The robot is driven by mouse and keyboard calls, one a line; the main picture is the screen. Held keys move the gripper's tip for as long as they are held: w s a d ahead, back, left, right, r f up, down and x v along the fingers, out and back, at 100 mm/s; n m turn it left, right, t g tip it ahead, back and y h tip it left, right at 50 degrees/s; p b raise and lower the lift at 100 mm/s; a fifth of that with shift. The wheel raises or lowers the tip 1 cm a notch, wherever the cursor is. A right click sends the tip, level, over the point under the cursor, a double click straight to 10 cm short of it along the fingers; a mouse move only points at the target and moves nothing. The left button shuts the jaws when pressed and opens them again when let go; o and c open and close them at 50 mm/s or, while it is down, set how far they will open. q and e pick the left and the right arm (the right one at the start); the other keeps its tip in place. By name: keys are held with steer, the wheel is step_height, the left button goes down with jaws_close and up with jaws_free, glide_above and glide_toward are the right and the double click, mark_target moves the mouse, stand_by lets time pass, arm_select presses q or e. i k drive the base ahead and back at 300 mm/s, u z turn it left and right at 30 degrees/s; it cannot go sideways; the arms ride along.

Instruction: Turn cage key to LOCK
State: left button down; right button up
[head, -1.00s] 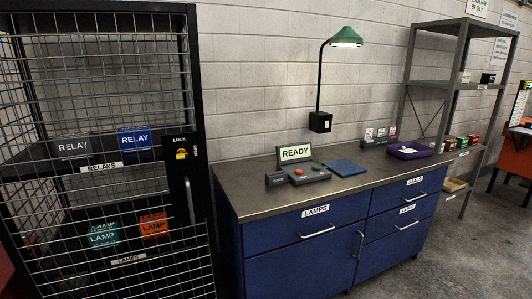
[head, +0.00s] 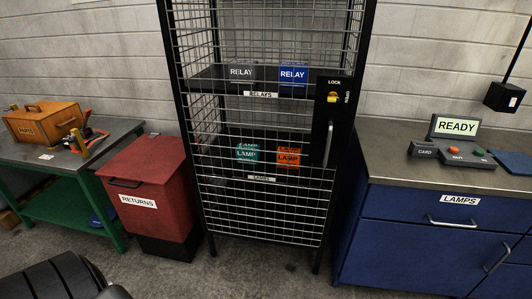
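The wire cage (head: 204,160) stands in the middle of the head view, with its mesh door facing me. On the black lock plate (head: 322,125) at the door's right side is a small yellow key (head: 333,97). The word LOCK is printed above the key, and another word runs vertically to its right, too small to read surely. The key's exact angle is too small to tell. A vertical door handle (head: 328,145) is below the key. The door looks closed against the frame. Neither of my grippers is in view.
A red RETURNS bin (head: 150,190) stands left of the cage, and a green bench (head: 75,165) with a wooden box (head: 42,122) is further left. A blue cabinet (head: 420,235) with a grey top stands close on the right. Relay and lamp boxes sit on the cage shelves.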

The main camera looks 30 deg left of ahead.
mark_target(334, 99)
steer(key=z, duration=2.15)
steer(key=k, duration=1)
steer(key=u, duration=1.15)
steer(key=i, duration=0.5)
steer(key=z, duration=0.05)
